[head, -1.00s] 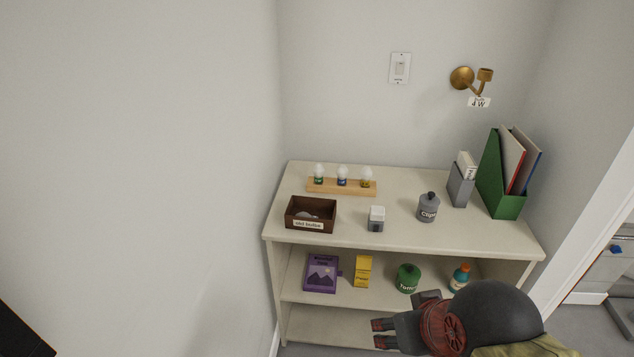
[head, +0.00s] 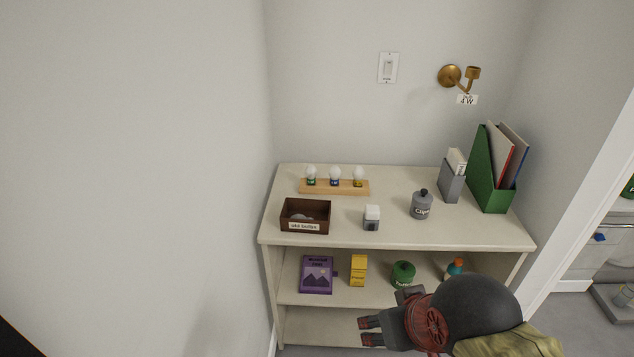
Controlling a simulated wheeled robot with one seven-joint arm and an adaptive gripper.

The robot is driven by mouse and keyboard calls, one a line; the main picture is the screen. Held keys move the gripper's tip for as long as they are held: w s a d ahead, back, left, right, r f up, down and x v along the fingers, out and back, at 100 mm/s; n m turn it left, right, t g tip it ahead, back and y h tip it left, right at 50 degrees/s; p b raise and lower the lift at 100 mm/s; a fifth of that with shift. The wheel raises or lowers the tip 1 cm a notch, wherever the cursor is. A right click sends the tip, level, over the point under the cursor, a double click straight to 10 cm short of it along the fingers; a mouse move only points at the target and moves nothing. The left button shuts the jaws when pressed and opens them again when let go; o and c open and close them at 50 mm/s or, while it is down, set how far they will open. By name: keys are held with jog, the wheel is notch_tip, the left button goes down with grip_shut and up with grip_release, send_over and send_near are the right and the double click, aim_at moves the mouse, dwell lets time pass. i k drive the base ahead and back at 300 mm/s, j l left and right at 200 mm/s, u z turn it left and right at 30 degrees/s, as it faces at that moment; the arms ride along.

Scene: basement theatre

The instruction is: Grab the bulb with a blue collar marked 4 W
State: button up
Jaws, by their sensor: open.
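Three white bulbs stand upright in a row on a wooden strip (head: 318,191) on the shelf top. The middle bulb (head: 335,175) has a blue collar; its marking is too small to read. The left bulb (head: 311,174) has a green collar and the right bulb (head: 358,175) a yellowish one. A brass wall lamp (head: 461,76) with an empty-looking cup has a tag (head: 467,99) reading 4 W. My gripper (head: 364,332) is open and empty, low in front of the shelf unit and well apart from the bulbs.
On the shelf top (head: 405,236) stand an "old bulbs" box (head: 305,227), a small grey-white item (head: 371,218), a grey clips jar (head: 421,205), a grey holder (head: 451,184) and a green file holder (head: 490,180). The lower shelf holds a purple box (head: 316,275), a yellow box (head: 358,270) and a green jar (head: 402,273).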

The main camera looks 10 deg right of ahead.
aim_at(334, 172)
jog(key=i+l+z, duration=0.2)
jog(key=i, duration=0.3)
jog(key=i+l+z, duration=0.25)
jog(key=i, duration=0.25)
